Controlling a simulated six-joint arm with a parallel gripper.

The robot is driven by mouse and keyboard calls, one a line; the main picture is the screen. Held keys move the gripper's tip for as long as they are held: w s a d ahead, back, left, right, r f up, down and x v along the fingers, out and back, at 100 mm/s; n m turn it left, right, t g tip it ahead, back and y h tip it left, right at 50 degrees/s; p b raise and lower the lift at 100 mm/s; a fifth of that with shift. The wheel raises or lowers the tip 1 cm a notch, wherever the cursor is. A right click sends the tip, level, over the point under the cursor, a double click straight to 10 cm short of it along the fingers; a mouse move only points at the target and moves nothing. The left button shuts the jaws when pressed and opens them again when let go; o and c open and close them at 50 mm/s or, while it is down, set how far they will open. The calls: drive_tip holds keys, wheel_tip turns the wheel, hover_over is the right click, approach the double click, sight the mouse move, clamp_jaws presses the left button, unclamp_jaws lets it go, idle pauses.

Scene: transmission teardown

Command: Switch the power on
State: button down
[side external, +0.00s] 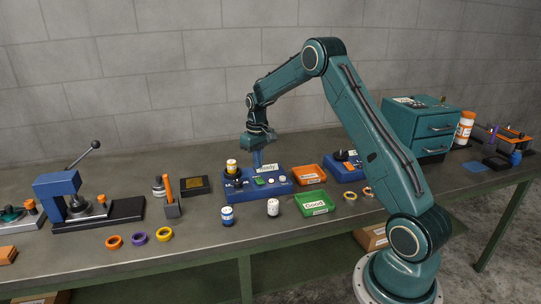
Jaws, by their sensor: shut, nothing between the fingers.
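A blue control box (256,190) stands on the bench near the middle. It carries a dark knob at its left, a green spot (260,181) in the middle and small pale round parts to the right. A pale sign (267,168) reading "Ready" stands at its back edge. My gripper (257,165) points down over the back of this box, beside the sign, shut and empty. I cannot tell whether its tips touch anything. A second blue box (347,172) with a dark knob stands to the right, partly behind my arm. Which part is the power switch is too small to tell.
An orange tray (309,179) and a green tray (326,209) marked "Good" stand right of the box. Small jars (227,216) stand in front, and a yellow-and-white jar (231,167) sits at its left. A blue press (57,195) is at the left. A teal drawer cabinet (433,135) is behind my arm.

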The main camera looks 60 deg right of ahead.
sight(258, 180)
drive_tip(key=shift+r, duration=1.5)
drive_tip(key=s+a+r+n+t, duration=0.1)
drive_tip(key=s+a+r, duration=0.4)
drive_tip(key=a+r, duration=0.35)
drive_tip(key=s+a+r+t, duration=0.2)
drive_tip(key=s+a+r, duration=0.4)
drive_tip(key=a+r, duration=0.25)
drive_tip(key=s+a+n+t, duration=0.1)
drive_tip(key=s+a, duration=0.3)
drive_tip(key=s, duration=0.5)
drive_tip(key=s+a+n+t, duration=0.1)
drive_tip(key=s+a, duration=0.3)
drive_tip(key=s, duration=0.5)
drive_tip(key=shift+s+a+r+t, duration=0.15)
drive_tip(key=shift+s+a+t, duration=0.15)
drive_tip(key=shift+s+a, duration=0.1)
